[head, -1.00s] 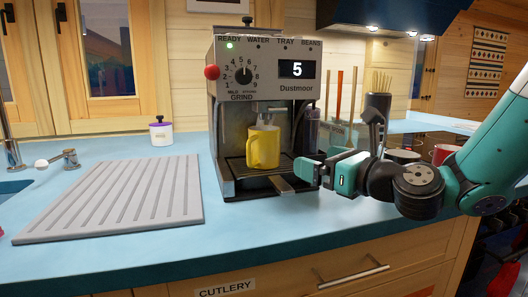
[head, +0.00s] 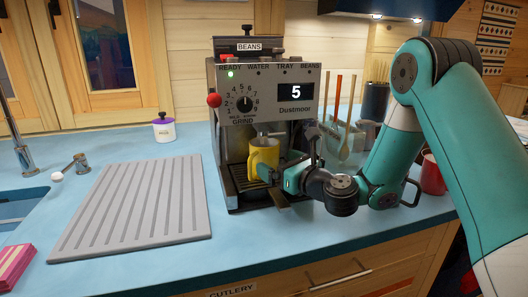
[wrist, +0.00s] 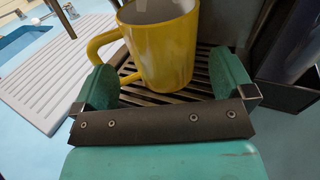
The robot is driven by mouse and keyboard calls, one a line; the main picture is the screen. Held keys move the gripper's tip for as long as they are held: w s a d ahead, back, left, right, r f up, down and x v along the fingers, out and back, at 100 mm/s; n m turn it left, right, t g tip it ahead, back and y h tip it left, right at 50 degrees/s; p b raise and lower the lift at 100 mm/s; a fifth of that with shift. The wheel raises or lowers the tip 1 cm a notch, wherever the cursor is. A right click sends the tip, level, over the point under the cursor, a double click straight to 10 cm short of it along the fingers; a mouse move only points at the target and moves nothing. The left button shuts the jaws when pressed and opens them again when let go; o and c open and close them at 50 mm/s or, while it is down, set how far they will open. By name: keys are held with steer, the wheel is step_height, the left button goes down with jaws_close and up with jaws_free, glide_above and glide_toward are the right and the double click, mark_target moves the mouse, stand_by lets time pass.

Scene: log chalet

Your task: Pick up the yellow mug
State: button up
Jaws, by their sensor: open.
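The yellow mug (head: 263,157) stands upright on the slatted drip tray of the coffee machine (head: 265,100), under its spout. In the wrist view the mug (wrist: 165,50) sits just ahead of and between my jaws, with its handle at the left. My gripper (wrist: 165,88) is open, with one green finger on either side of the mug's lower part. In the head view my gripper (head: 275,173) is at the mug's right front and hides part of its lower right side. I cannot tell whether a finger touches the mug.
A grey ribbed drainboard (head: 140,207) lies to the left on the blue counter. A white jar (head: 164,130) stands behind it. A utensil holder (head: 342,143) is right of the machine, and a red mug (head: 432,175) is at the right behind my arm. The machine's walls are close around the mug.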

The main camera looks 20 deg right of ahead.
mark_target(275, 159)
steer(key=p+x, duration=0.4)
steer(key=shift+w+d+r, duration=0.1)
steer(key=shift+r, duration=0.1)
steer(key=shift+w+f+p, duration=0.2)
steer(key=shift+w+p, duration=0.1)
steer(key=shift+w, duration=0.25)
steer(key=shift+c, duration=0.5)
steer(key=c, duration=1)
steer(key=shift+c, duration=0.2)
